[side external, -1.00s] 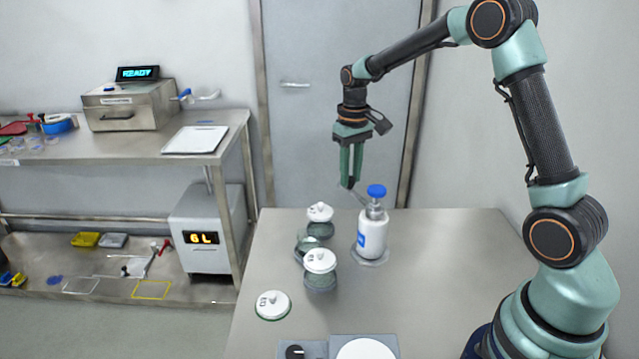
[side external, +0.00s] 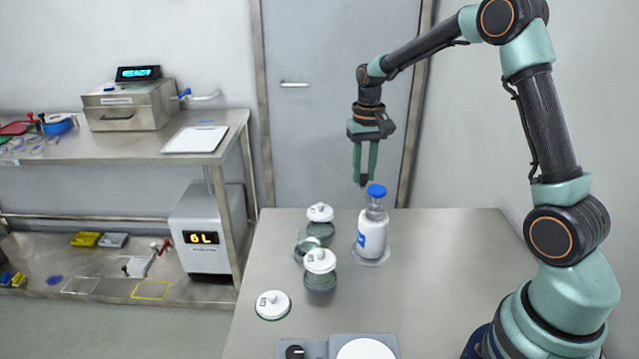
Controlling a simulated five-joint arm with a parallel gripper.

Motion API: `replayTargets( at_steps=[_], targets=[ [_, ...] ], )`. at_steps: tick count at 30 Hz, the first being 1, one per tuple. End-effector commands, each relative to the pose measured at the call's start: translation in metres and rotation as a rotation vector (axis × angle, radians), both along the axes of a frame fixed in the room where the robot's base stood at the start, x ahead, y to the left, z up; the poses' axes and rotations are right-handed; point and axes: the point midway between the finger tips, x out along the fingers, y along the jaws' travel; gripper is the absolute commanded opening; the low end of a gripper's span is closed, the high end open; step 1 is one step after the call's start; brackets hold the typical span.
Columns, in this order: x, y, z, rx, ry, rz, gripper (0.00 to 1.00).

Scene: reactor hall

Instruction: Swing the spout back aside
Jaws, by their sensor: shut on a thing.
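The white bottle with a blue cap (side external: 373,232) stands upright on a clear round base on the steel table. My gripper (side external: 364,182) points down just behind and slightly left of the blue cap. Its green fingers are closed together on the spout at the bottle's neck. The spout itself is hardly visible now, hidden by the fingertips and the cap.
Several white-lidded glass jars, among them a front one (side external: 320,265) and a back one (side external: 320,217), stand left of the bottle. A white lid (side external: 272,304) lies nearer the front left. The table (side external: 450,265) is clear right of the bottle.

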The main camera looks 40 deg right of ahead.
Motion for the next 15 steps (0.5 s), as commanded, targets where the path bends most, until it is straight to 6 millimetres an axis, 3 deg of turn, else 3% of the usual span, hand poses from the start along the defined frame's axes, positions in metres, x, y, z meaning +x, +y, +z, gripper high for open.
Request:
replayTargets(
  at_steps=[4, 5, 7, 15],
  targets=[
    [-0.0008, -0.002, 0.002, 0.0, 0.0, -0.005, 0.0],
    [-0.0009, -0.002, 0.002, 0.0, 0.0, -0.005, 0.32],
    [-0.0008, -0.002, 0.0018, 0.0, 0.0, -0.004, 0.59],
    [-0.0007, -0.0012, 0.0007, 0.001, 0.001, -0.002, 0.59]
  ],
)
